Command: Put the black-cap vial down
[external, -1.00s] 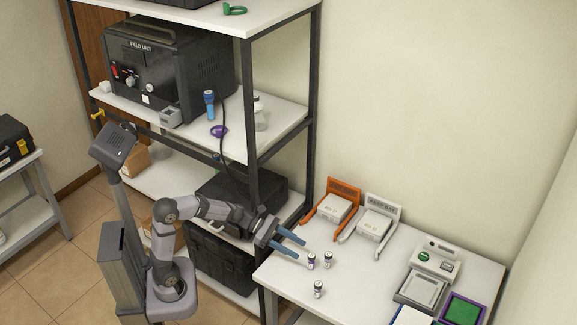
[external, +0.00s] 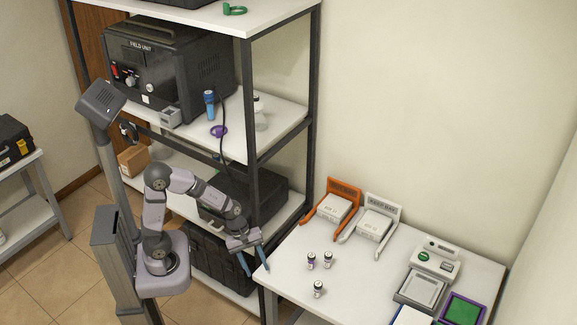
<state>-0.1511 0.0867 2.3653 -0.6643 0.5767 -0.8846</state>
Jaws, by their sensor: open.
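In the external view three small vials stand upright on the white table: a left one (external: 311,261), one close beside it on the right (external: 327,260), and one nearer the front (external: 318,289). Their caps look dark, but they are too small for me to tell which is the black-cap vial. My gripper (external: 256,271) is open and empty, with its blue fingers pointing down at the table's left edge. It is clear of all the vials, to their left.
Orange (external: 333,207) and white (external: 375,222) holders stand at the table's back. A device (external: 436,260), a grey tray (external: 421,290) and a purple-rimmed green tray (external: 463,309) are at the right. A black shelf post (external: 252,150) rises just behind my gripper.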

